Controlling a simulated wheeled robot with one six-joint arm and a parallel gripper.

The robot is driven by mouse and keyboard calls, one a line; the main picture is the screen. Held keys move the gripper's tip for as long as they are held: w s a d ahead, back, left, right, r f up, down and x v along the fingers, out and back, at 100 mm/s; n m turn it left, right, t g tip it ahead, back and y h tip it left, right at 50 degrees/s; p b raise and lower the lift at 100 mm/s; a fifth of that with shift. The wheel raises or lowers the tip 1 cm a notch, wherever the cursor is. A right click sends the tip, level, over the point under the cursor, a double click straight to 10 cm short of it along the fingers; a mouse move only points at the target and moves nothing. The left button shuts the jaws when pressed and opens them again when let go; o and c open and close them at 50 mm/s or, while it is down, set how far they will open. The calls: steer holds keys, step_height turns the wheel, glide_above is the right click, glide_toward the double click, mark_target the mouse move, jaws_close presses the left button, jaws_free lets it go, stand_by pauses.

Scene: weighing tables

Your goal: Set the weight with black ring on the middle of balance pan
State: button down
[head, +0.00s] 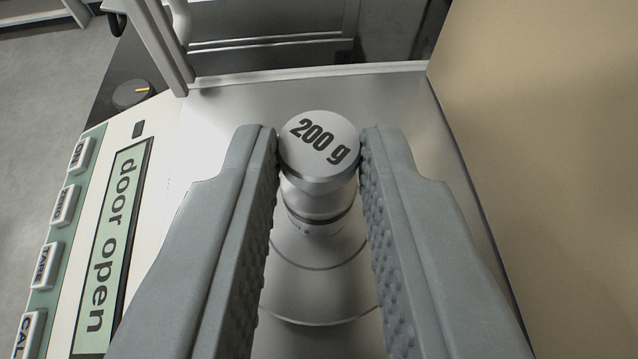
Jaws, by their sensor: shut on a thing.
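The weight with black ring (316,200) is a silvery knobbed cylinder marked "200 g" on its top. A thin dark ring runs around its body below the knob. My gripper (319,148) is shut on the weight, with one grey studded finger on each side of the knob. The weight looks about upright. The balance pan (318,301) is a shiny metal disc with a circular line on it, beneath and on the near side of the weight. The weight hides part of the pan. I cannot tell whether its base touches the pan.
The balance's display (112,245) reads "door open", with several buttons beside it at the left. A pale frame post (158,40) rises beside the chamber. A tan wall (545,130) closes off the right side.

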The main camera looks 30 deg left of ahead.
steer(key=c, duration=1.3)
jaws_free()
steer(key=shift+o, duration=0.2)
steer(key=shift+r, duration=0.2)
steer(key=v, duration=1.2)
